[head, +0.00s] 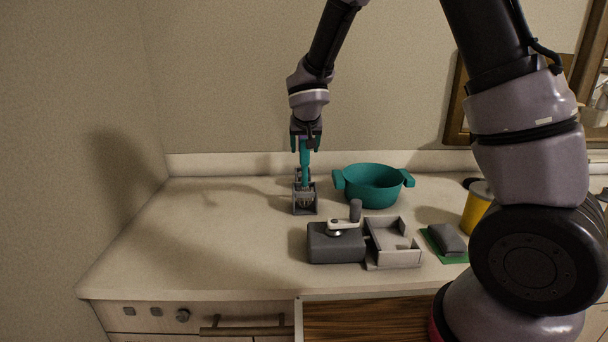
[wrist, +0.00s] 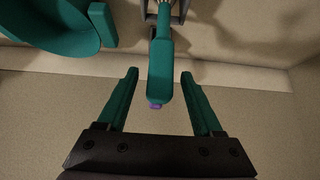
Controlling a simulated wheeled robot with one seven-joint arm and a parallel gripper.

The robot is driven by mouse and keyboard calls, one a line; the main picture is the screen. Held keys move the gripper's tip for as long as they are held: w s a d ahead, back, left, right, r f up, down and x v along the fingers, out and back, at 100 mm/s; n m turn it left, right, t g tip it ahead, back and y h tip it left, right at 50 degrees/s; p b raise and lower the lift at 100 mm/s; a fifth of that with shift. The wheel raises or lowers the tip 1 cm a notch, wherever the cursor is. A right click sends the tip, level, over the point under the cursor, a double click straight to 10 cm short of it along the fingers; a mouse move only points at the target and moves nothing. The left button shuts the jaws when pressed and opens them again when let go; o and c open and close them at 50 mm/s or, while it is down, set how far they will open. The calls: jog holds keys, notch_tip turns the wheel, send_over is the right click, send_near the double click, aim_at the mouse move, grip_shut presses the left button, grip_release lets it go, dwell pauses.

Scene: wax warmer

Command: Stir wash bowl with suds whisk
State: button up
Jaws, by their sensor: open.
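The suds whisk (head: 305,166) stands upright in a small grey holder (head: 305,207), its teal handle up and its wire head low in the holder. In the wrist view the whisk's teal handle (wrist: 160,72) points toward my gripper. My gripper (head: 305,147) is above the whisk, with its fingers on either side of the handle's upper end. In the wrist view my gripper (wrist: 158,80) is open, with a gap on both sides of the handle. The wash bowl (head: 373,186) is a teal pot with two side handles, right of the whisk; part of it shows in the wrist view (wrist: 55,30).
A dark grey box with a crank (head: 336,243) and an open grey tray (head: 397,245) stand in front of the bowl. A grey block on a green pad (head: 446,241) and a yellow container (head: 476,208) are at the right. The counter's left side (head: 200,230) is clear.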

grip_shut()
jog(key=shift+r, duration=1.15)
jog(key=shift+r, duration=0.95)
dwell(0.4)
jog(key=shift+r, duration=0.95)
